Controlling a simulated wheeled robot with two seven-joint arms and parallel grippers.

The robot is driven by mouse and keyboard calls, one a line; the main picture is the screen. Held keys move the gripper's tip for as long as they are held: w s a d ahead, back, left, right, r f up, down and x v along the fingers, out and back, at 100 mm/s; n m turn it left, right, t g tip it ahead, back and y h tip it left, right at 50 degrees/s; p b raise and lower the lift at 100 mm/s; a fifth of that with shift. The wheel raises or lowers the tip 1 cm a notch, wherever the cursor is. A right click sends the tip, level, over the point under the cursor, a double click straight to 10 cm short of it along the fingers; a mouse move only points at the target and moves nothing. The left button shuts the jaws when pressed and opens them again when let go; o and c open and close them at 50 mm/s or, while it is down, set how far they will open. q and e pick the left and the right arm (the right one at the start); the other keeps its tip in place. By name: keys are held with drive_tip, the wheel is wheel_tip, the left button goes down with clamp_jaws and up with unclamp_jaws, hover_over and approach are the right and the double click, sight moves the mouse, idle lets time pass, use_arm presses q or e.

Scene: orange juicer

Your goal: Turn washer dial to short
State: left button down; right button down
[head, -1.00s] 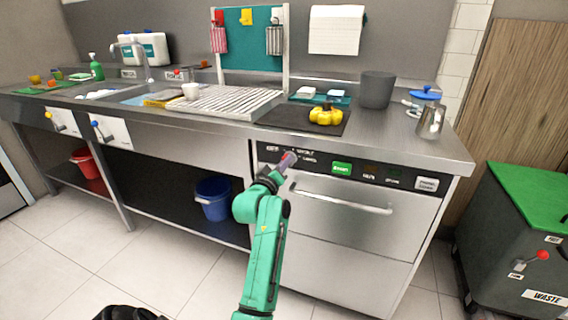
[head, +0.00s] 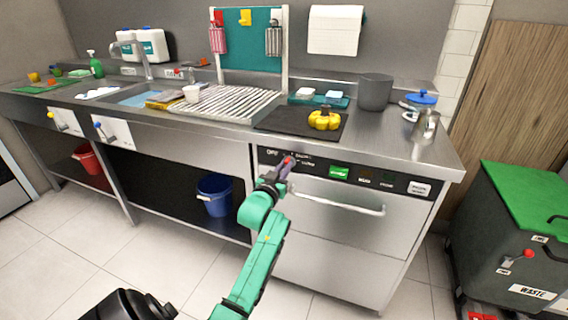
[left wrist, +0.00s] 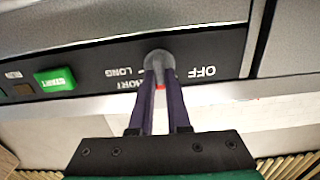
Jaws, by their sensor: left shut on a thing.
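The washer (head: 345,225) is a steel front-loading unit under the counter, with a black control strip on top. Its grey dial (left wrist: 160,62) sits on that strip, among the labels OFF, SHORT and LONG, which read upside down in the left wrist view. SHORT is partly covered by a finger. My left gripper (left wrist: 160,75) is shut on the dial, with its two purple fingers meeting at the knob. A small red mark shows between the fingers. In the head view, the left gripper (head: 280,172) is at the left end of the strip. My right gripper is not in view.
A green START button (head: 339,172) is right of the dial, and the washer door handle (head: 340,203) runs below. A blue bucket (head: 214,196) is on the lower shelf at left. A waste bin (head: 520,230) stands at right. The floor in front is clear.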

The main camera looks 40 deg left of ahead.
use_arm(q)
drive_tip(key=shift+r+m+p, duration=0.1)
drive_tip(key=shift+m+p, duration=0.3)
drive_tip(key=shift+m, duration=0.7)
drive_tip(key=shift+d, duration=0.1)
drive_tip(key=c, duration=0.9)
unclamp_jaws()
drive_tip(key=shift+w, duration=0.1)
drive_tip(key=v, duration=1.4)
drive_tip(key=shift+s+d, duration=0.1)
drive_tip(key=shift+s, duration=0.2)
